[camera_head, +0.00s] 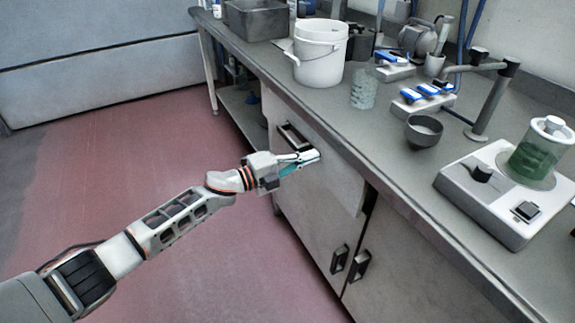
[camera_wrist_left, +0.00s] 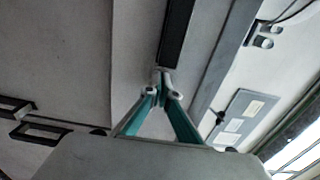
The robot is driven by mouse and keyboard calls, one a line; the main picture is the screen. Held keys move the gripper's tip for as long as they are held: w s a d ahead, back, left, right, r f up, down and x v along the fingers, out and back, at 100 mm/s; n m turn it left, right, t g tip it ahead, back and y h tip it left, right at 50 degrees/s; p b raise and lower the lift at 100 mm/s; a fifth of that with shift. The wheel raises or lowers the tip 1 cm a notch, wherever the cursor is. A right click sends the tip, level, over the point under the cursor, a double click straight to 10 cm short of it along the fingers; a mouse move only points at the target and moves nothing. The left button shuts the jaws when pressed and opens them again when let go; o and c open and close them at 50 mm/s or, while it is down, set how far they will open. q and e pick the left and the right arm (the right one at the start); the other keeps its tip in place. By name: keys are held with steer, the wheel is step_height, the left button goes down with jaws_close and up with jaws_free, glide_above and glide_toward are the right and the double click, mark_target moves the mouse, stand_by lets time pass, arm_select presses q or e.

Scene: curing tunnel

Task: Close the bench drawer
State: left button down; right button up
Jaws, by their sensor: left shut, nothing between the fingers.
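The bench drawer (camera_head: 340,185) is a pale grey front below the worktop, and it stands out a little, with a dark gap at its right edge. Its dark handle (camera_head: 293,136) is on the left part of the front. My left gripper (camera_head: 312,156) is shut and empty, with its fingertips at the drawer front, just right of the handle. In the left wrist view the shut fingertips (camera_wrist_left: 162,76) are at the end of the dark handle (camera_wrist_left: 177,32). I cannot tell whether they touch. My right gripper is not in view.
Cabinet doors with dark handles (camera_head: 349,263) are below the drawer. On the worktop (camera_head: 400,170) stand a white bucket (camera_head: 320,55), a grey bowl (camera_head: 424,131), a glass beaker (camera_head: 363,90) and a stirrer plate (camera_head: 490,195) with a green jar (camera_head: 540,150). The red floor (camera_head: 150,150) is clear.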

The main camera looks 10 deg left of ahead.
mark_target(322, 151)
arm_select(q)
steer(key=x, duration=0.3)
steer(key=shift+w+d+f+b, duration=0.15)
steer(key=shift+d+f+b, duration=0.05)
steer(key=shift+b, duration=0.2)
steer(key=shift+w+d+r, duration=0.15)
steer(key=shift+w+d, duration=0.05)
steer(key=shift+d, duration=0.1)
steer(key=shift+r, duration=0.15)
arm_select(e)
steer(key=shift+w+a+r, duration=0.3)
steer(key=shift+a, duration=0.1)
arm_select(q)
steer(key=shift+r, duration=0.1)
